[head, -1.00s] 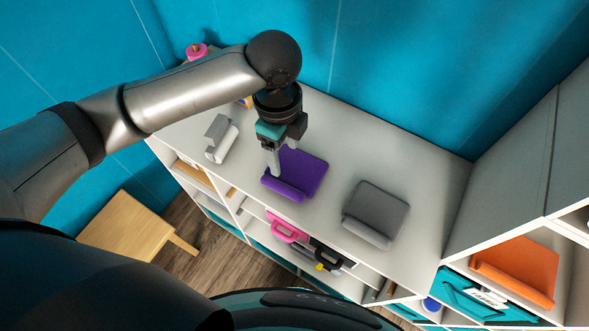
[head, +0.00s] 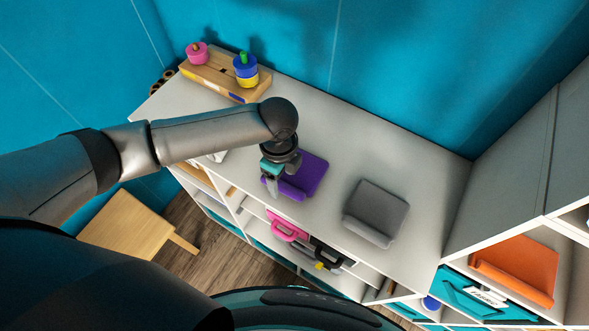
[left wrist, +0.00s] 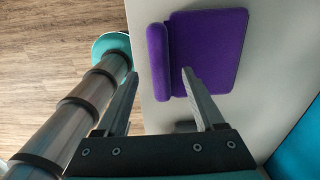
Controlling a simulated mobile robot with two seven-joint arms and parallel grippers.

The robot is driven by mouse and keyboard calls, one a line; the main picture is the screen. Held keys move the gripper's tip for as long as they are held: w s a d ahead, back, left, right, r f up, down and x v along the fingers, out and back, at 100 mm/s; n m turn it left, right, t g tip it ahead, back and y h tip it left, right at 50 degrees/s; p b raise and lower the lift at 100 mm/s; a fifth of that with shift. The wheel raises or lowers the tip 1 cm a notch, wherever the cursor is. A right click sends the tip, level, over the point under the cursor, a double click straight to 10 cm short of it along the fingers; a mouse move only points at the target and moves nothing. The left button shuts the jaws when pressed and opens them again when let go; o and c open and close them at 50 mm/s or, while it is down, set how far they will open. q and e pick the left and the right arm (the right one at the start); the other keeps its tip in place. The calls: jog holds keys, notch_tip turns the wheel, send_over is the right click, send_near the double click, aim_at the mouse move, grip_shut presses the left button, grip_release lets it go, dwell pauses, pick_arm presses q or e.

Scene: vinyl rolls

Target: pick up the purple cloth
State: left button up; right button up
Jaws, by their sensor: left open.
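The purple cloth (head: 312,176) lies on the white shelf top, flat with one rolled edge along the front. It also shows in the left wrist view (left wrist: 208,50), with the roll (left wrist: 158,60) on its left side. My left gripper (head: 269,188) is at the cloth's front left corner in the head view. In the left wrist view its fingers (left wrist: 158,85) are open and spread, with the near end of the roll between and beyond them. Nothing is held. The arm hides part of the cloth's left side in the head view. My right gripper is not in view.
A grey rolled cloth (head: 376,212) lies to the right on the shelf top (head: 330,125). A wooden board with ring pegs (head: 215,72) stands at the back left. A blue wall (head: 400,70) runs behind. A wooden stool (head: 128,226) stands on the floor at left.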

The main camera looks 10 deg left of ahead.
pick_arm(q)
jog(key=shift+f, duration=1.4)
grip_shut()
